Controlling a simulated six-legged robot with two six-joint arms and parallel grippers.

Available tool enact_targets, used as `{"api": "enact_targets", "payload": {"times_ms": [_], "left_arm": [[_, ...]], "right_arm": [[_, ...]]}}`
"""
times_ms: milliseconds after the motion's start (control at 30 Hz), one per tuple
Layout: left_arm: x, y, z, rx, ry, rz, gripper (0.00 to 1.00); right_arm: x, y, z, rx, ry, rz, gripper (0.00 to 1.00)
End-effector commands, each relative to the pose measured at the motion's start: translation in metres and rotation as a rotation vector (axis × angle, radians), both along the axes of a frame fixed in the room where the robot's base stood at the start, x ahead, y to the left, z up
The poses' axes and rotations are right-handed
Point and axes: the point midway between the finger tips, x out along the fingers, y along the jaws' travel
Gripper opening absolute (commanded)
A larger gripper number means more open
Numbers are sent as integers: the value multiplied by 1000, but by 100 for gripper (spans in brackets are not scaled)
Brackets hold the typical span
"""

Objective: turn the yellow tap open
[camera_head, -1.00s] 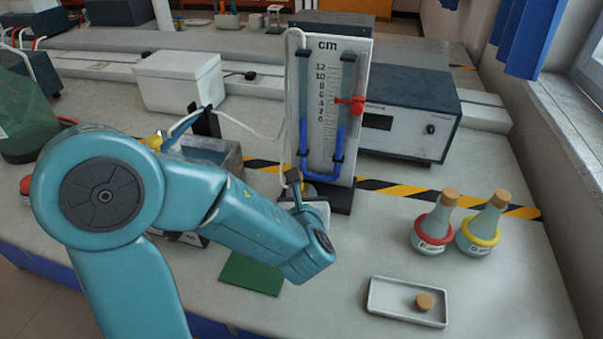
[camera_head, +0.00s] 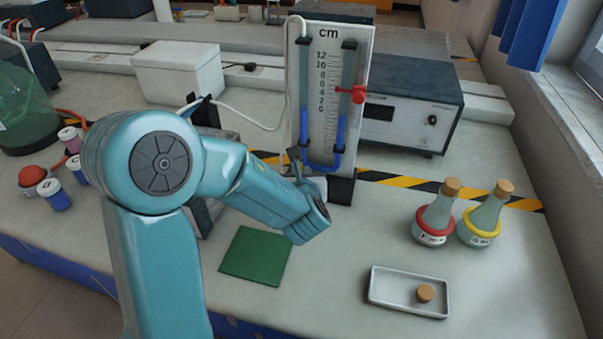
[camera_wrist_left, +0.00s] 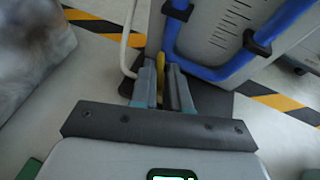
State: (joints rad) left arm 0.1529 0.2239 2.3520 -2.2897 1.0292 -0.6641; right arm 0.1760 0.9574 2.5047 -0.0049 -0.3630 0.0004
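In the left wrist view, the yellow tap (camera_wrist_left: 160,66) shows as a narrow yellow piece between the fingertips of my left gripper (camera_wrist_left: 161,84), in front of the manometer's foot. The fingers are close together, with the yellow piece filling the gap. In the head view, my left gripper (camera_head: 298,162) is at the lower left of the manometer board (camera_head: 331,75). The yellow piece cannot be made out there; my wrist and fingers cover that spot. My right gripper is in neither view.
A blue U-tube and red clip (camera_head: 358,94) are on the board. Two stoppered flasks (camera_head: 434,218) (camera_head: 482,221) stand at right. A white tray (camera_head: 385,300) with a cork lies in front. A green mat (camera_head: 255,257) lies below my arm. A grey instrument (camera_head: 408,105) stands behind.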

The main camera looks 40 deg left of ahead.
Motion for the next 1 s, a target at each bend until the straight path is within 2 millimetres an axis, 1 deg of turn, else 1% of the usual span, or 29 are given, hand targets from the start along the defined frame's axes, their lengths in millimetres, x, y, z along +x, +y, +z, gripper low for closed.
{"api": "enact_targets", "payload": {"times_ms": [167, 367, 667, 1000], "left_arm": [[1, 0, 0, -1, -1, 19, 0], [3, -3, 0, -1, -1, 101, 0], [9, -6, 0, 0, 0, 350, 0], [15, -7, 2, 0, 1, 648, 0]], "right_arm": [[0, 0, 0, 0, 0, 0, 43], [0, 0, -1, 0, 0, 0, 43], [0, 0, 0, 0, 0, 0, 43], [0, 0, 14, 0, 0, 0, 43]]}}
